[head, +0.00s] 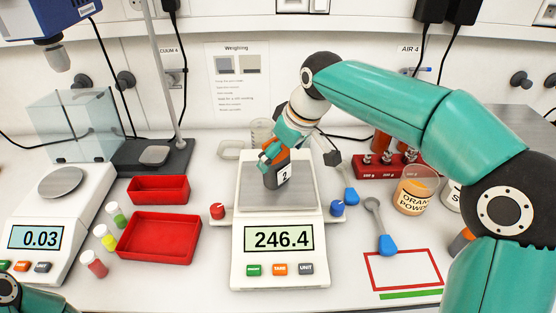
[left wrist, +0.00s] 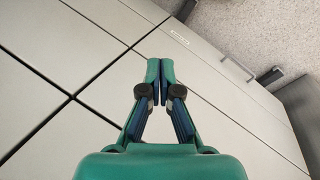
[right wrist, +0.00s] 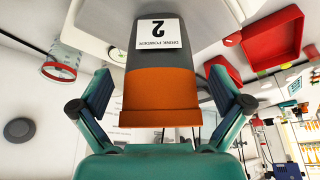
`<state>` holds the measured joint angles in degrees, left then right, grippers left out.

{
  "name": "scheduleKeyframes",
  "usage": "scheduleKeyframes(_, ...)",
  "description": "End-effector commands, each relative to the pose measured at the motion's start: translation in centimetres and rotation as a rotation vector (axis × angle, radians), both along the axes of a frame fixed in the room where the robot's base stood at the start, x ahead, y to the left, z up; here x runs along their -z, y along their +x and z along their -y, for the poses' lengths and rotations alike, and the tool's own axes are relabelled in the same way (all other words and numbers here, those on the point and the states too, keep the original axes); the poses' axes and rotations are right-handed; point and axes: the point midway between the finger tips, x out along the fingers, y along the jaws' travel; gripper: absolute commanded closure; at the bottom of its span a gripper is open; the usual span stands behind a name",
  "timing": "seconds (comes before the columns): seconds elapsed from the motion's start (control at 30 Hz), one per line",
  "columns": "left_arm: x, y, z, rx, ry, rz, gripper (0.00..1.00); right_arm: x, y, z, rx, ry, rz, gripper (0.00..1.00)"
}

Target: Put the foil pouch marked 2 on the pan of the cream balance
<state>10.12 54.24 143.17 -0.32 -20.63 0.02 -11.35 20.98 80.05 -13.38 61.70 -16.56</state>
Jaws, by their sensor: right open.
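The foil pouch marked 2 (head: 284,177), grey and orange with a white label, is on the steel pan (head: 300,197) of the cream balance (head: 280,270), whose display reads 246.4. My right gripper (head: 272,160) is at the pouch's upper part. In the right wrist view the pouch (right wrist: 160,60) is between the spread fingers (right wrist: 160,92), with gaps at both sides. My left gripper (left wrist: 160,72) has its fingertips together, with nothing between them, in front of grey cabinet fronts.
Red (head: 218,211) and blue (head: 337,208) knobs flank the balance. Red trays (head: 158,239) and a second balance (head: 50,225) are left. A blue-handled scoop (head: 386,242), an orange powder jar (head: 413,192) and a red-outlined mat (head: 402,270) are right.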

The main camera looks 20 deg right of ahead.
Motion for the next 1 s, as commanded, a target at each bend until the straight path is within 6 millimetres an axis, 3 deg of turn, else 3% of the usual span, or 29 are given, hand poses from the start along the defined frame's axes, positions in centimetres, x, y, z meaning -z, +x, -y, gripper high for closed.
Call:
scheduleKeyframes(0.2,-0.3,0.0,0.0,0.000,0.000,0.000,1.00,-4.5,-1.5,0.9,0.001,0.001,0.005,0.00)
scheduleKeyframes(0.4,-0.5,0.0,0.0,0.000,0.000,0.000,1.00,-7.3,-2.5,1.4,0.000,0.001,0.003,0.00)
scheduleKeyframes(0.6,-0.6,0.0,0.0,0.000,0.000,0.000,1.00,-8.2,-2.9,1.6,0.000,0.000,0.000,0.00)
scheduleKeyframes(1.0,-0.6,0.0,0.0,0.000,0.000,0.000,1.00,-8.2,-2.9,1.6,-0.001,0.000,0.000,0.00)
